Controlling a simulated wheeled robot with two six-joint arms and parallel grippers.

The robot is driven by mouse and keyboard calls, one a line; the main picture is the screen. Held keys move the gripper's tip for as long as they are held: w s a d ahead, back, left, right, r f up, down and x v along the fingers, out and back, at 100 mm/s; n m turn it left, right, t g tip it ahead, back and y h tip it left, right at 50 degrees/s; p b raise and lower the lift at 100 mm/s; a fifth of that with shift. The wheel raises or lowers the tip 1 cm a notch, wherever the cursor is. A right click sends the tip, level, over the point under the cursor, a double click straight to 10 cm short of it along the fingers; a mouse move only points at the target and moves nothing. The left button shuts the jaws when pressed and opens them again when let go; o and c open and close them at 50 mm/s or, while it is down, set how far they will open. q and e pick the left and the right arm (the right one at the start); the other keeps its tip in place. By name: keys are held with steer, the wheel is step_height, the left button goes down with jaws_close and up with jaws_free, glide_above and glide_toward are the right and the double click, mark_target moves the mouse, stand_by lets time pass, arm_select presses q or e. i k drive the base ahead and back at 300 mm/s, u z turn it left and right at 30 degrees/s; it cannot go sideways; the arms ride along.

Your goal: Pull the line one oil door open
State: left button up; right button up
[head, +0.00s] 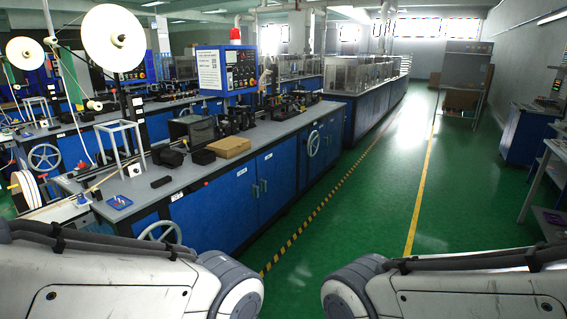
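A long bench with a grey top and blue cabinet fronts runs from the lower left into the middle distance. A pair of blue doors (275,170) with upright grey handles sits in its front, and they look shut. A wider blue panel (212,214) lies to their left, also looking shut. I cannot tell which one is the line one oil door. My two arms come in at the bottom left and bottom right. Neither gripper shows in the head view, and both are well short of the doors as far as the visible arm links show.
Handwheels (313,143) stick out of the bench front, one near the left arm (158,232). A cardboard-coloured box (228,147) and black devices stand on top. White reels (113,38) rise above. The green floor aisle (375,200) is clear.

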mark_target(278, 165)
steer(key=u, duration=0.15)
steer(key=i, duration=4.15)
steer(key=u, duration=0.05)
